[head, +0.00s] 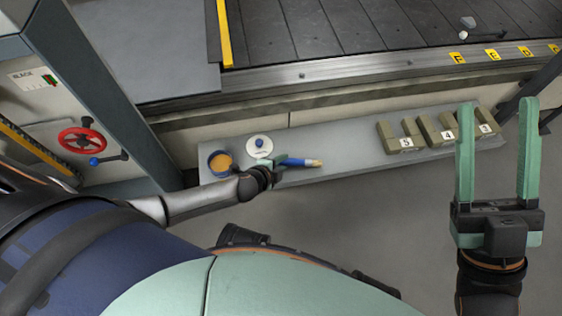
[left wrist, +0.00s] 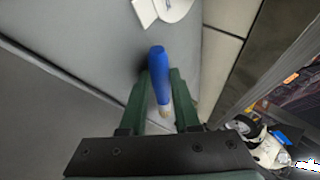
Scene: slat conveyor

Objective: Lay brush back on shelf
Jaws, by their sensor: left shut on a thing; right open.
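The brush (head: 297,162) has a blue handle and a pale bristle tip pointing right in the head view. My left gripper (head: 273,169) is shut on it, over the front part of the grey shelf (head: 350,157). In the left wrist view the blue handle (left wrist: 157,68) stands between the green fingers, with the pale tip lower down. I cannot tell whether the brush touches the shelf. My right gripper (head: 497,110) is open and empty, in front of the shelf's right end.
A blue tin (head: 213,167) with orange contents and a white lid (head: 257,153) with a blue knob stand at the shelf's left. Numbered blocks (head: 405,142) stand at its right. The shelf between is clear. The slat conveyor (head: 330,35) runs behind; a red handwheel (head: 82,139) is at left.

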